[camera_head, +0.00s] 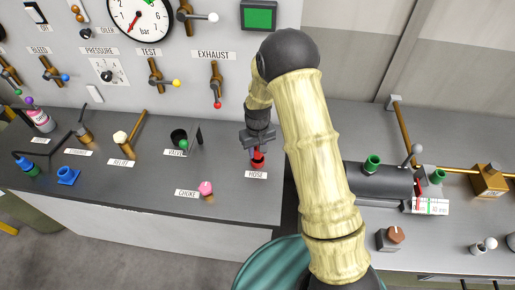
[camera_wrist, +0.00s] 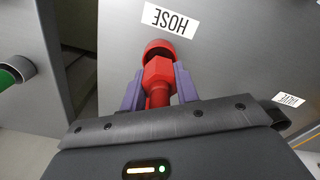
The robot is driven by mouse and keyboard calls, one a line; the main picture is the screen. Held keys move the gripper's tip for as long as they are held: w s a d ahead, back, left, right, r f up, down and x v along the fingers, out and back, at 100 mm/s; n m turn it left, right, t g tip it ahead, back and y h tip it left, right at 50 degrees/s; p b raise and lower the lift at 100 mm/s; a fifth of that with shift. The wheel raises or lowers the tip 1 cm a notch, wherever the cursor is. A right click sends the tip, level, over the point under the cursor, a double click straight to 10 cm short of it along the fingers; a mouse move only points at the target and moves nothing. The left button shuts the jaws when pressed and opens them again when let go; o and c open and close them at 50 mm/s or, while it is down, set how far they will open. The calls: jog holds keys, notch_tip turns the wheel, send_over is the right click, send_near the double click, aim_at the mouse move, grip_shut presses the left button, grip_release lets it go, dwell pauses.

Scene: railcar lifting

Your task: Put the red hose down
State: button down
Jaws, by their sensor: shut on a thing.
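The red hose (camera_wrist: 158,82) is between the two purple-grey fingers of my gripper (camera_wrist: 159,88) in the wrist view, and the fingers are shut on it. Its red end is at a round red fitting (camera_wrist: 160,48) on the grey counter, next to the HOSE label (camera_wrist: 171,20). I cannot tell whether the end sits fully in the fitting or only touches it. In the head view my gripper (camera_head: 257,143) points down over the red hose (camera_head: 257,160), just above the HOSE label (camera_head: 256,174). My arm hides part of the counter to the right.
The grey counter (camera_head: 130,190) holds a pink CHOKE knob (camera_head: 206,187), a black cup (camera_head: 179,136) and several levers. A wall panel with a gauge (camera_head: 139,15) and an EXHAUST lever (camera_head: 216,83) rises behind. A gap separates this counter from the right bench (camera_head: 445,245).

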jog(key=shift+f, duration=0.15)
jog(key=shift+f, duration=0.2)
jog(key=c, duration=1.1)
grip_release()
jog(key=shift+o, duration=0.2)
jog(key=shift+r, duration=0.1)
jog(key=shift+w+r, duration=0.15)
jog(key=shift+r, duration=0.2)
jog(key=r+b, duration=0.1)
jog(key=r, duration=0.2)
jog(key=r+b, duration=0.1)
jog(key=r, duration=0.3)
jog(key=r+b, duration=0.1)
jog(key=r, duration=0.2)
jog(key=shift+s+r, duration=0.25)
jog(key=shift+r, duration=0.1)
jog(key=shift+w+r+b, duration=0.1)
jog(key=shift+r+b, duration=0.2)
jog(key=shift+r, duration=0.1)
